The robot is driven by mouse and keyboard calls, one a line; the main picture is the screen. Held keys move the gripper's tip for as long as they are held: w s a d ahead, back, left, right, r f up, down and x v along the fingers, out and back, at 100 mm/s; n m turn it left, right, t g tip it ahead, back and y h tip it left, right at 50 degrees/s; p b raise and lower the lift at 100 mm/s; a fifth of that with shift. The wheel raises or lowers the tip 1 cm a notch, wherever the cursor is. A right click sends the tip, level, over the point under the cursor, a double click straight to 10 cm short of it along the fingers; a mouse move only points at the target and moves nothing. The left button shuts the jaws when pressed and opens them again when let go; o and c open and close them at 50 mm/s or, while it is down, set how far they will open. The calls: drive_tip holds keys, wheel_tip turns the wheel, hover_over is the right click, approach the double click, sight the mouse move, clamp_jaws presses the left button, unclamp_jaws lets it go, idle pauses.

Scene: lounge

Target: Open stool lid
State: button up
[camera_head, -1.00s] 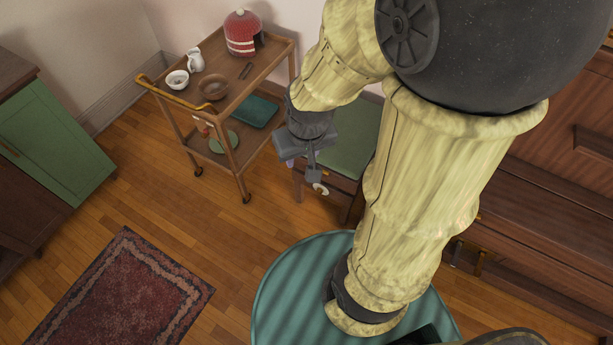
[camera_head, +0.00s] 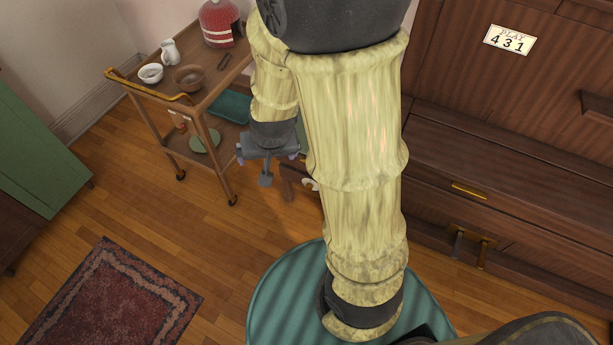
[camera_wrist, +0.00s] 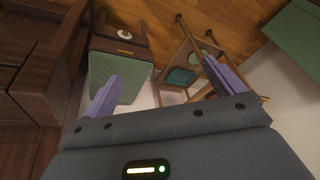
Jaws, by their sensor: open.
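The stool has a green padded lid (camera_wrist: 118,72) on a dark wooden body (camera_wrist: 122,42), with a small round pale piece on its front. The lid looks shut. In the head view my arm hides most of the stool; a strip of its wooden side (camera_head: 293,180) shows just right of my gripper (camera_head: 267,160). In the wrist view my gripper (camera_wrist: 162,72) is open and empty, its two purple fingers wide apart. The left finger overlaps the lid in the picture; I cannot tell whether it touches. The right finger is over the trolley in the picture.
A wooden trolley (camera_head: 215,100) with bowls, a jug and a red pot stands left of my gripper. A dark wooden piano (camera_head: 500,150) is at the right. A green cabinet (camera_head: 40,150) and a red rug (camera_head: 110,295) are at the left. Floor between rug and trolley is clear.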

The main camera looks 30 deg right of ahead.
drive_tip(key=w+d+f+m+t+h+b, duration=0.2)
drive_tip(key=w+f+h+b, duration=0.1)
drive_tip(key=f+b, duration=1)
drive_tip(key=w+d+f+m+t+h+b, duration=0.2)
drive_tip(key=f+h+b, duration=0.4)
drive_tip(key=f+b, duration=0.7)
drive_tip(key=w+d+f+m+t+h+b, duration=0.2)
drive_tip(key=w+f+m+h+b, duration=0.1)
drive_tip(key=f+b, duration=1)
wheel_tip(320, 180, down, 4)
drive_tip(key=shift+w+f+t+h, duration=0.1)
drive_tip(key=shift+w+t+h, duration=0.3)
drive_tip(key=shift+w+h, duration=0.6)
drive_tip(key=shift+s, duration=0.2)
drive_tip(key=b+x, duration=0.8)
drive_tip(key=x, duration=0.9)
drive_tip(key=shift+d+r, duration=0.2)
drive_tip(key=shift+d, duration=0.05)
